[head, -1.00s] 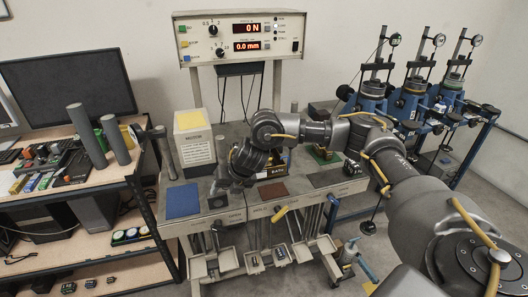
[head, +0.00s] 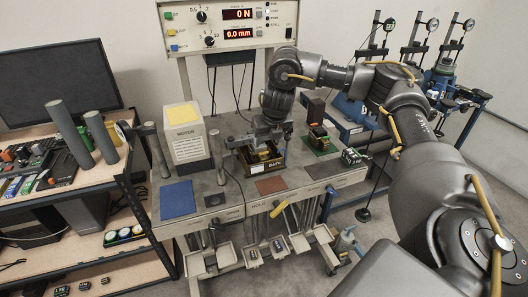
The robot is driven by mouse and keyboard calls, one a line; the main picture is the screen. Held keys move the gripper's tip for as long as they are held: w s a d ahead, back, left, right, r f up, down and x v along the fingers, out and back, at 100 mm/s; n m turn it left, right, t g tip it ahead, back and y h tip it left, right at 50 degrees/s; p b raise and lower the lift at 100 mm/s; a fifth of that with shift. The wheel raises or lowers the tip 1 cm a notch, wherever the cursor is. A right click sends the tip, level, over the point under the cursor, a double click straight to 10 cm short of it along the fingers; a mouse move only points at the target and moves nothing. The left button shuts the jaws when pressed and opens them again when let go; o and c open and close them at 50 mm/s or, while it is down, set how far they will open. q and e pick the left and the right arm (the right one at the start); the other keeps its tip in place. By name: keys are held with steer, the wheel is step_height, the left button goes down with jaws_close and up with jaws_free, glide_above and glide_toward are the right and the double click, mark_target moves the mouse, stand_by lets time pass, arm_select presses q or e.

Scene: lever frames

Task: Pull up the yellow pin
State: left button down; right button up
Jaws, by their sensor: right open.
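A short yellow piece (head: 278,209) sticks out at a slant from the front edge of the grey bench (head: 232,203), near the middle. It is the only pin-like yellow part I can make out, and I cannot tell for certain that it is the pin. My right gripper (head: 259,147) is open above the dark box marked BATH (head: 258,173), behind and left of the yellow piece and apart from it. The gripper partly hides the box's top. I cannot tell whether the fingers touch the box. My left gripper is out of view.
A blue mat (head: 178,199) and a brown mat (head: 270,185) lie on the bench. A display unit (head: 228,26) reads 0 N and 0.0 mm. Small trays (head: 226,256) hang below the front edge.

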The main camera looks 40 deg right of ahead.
mark_target(264, 153)
steer(key=b+x, duration=0.1)
steer(key=x, duration=0.3)
steer(key=shift+w+f, duration=0.1)
steer(key=shift+f, duration=0.3)
steer(key=shift+w+f, duration=0.2)
steer(key=shift+f, duration=0.05)
steer(key=shift+p+x, duration=0.3)
steer(key=shift+x, duration=0.45)
steer(key=shift+c, duration=0.3)
jaws_close()
steer(key=shift+r+p, duration=0.7)
steer(key=shift+r, duration=0.2)
steer(key=shift+w+f, duration=0.1)
steer(key=shift+o, duration=0.3)
jaws_free()
